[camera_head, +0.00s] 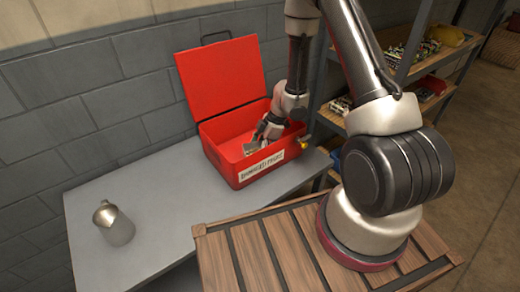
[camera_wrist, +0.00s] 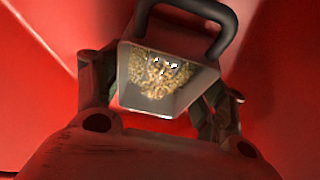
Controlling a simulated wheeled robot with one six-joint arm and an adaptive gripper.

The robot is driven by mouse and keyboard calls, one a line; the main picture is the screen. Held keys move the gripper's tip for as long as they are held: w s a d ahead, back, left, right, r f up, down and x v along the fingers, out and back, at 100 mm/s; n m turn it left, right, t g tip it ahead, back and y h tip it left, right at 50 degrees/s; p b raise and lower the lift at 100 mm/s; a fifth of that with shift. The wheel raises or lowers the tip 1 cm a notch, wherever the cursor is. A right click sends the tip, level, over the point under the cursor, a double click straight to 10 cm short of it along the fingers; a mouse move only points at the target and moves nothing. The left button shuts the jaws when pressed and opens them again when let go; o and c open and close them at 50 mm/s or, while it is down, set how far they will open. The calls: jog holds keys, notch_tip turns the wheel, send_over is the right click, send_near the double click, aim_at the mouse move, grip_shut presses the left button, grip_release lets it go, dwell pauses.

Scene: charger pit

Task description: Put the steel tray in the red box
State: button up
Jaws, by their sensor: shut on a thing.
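The red box (camera_head: 232,168) stands open on the grey table with its lid raised. My gripper (camera_head: 265,132) reaches down into the box's opening. In the wrist view my gripper (camera_wrist: 160,85) is shut on the steel tray, a small grey-rimmed piece (camera_wrist: 150,105) with a speckled, yellowish middle. A dark curved handle (camera_wrist: 228,28) shows at the tray's far side. The tray is between both fingers, with red box walls around it. In the head view a pale grey piece (camera_head: 251,146) shows by the fingertips. I cannot tell whether the tray touches the box floor.
A grey metal bottle (camera_head: 114,224) stands at the left of the grey table (camera_head: 165,205). A shelf (camera_head: 405,75) with small parts is at the right. A slatted wooden surface (camera_head: 265,250) lies in front. The table between bottle and box is clear.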

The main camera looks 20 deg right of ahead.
jog(key=o, duration=0.9)
jog(key=shift+c, duration=0.2)
